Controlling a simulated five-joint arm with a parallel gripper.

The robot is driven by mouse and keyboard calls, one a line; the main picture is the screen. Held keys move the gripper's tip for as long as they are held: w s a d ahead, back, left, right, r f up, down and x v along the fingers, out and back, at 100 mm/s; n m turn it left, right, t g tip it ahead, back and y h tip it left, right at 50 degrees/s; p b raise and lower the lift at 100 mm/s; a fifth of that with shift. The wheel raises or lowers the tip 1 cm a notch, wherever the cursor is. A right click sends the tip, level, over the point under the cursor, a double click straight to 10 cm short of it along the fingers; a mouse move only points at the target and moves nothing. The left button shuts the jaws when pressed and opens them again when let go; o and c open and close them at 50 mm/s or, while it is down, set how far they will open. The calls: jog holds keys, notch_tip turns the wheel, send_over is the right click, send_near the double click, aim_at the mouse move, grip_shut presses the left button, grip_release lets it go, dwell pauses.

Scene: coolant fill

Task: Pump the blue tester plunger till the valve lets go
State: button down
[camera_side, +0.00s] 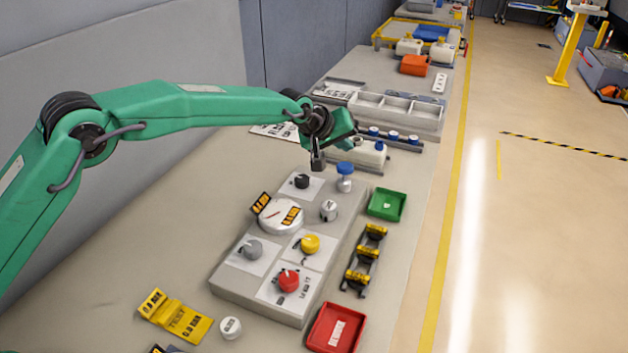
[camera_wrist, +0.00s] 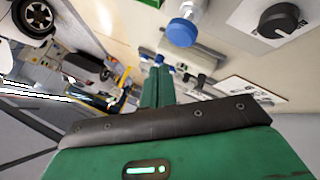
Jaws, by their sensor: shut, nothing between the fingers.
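The tester plunger has a round blue cap (camera_side: 345,168) on a pale stem and stands at the far right corner of the grey test panel (camera_side: 225,281). The cap also shows in the wrist view (camera_wrist: 182,33), near the top. My gripper (camera_side: 318,160) is shut and empty. In the side view it appears just left of the blue cap and above the panel's far end. I cannot tell its exact height or whether it touches anything. No separate valve can be made out with certainty.
The panel carries a black knob (camera_side: 302,181), a gauge (camera_side: 281,216), a grey knob (camera_side: 251,249), a yellow knob (camera_side: 310,243) and a red knob (camera_side: 288,280). A green tray (camera_side: 387,204) and a red tray (camera_side: 336,329) lie to its right. A yellow tag (camera_side: 183,321) lies in front.

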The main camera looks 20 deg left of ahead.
aim_at(343, 167)
jog(key=shift+f, duration=1.25)
jog(key=shift+a+f, duration=0.1)
jog(key=shift+f, duration=1.75)
dwell(3.4)
jog(key=shift+r, duration=1.85)
jog(key=shift+r, duration=0.15)
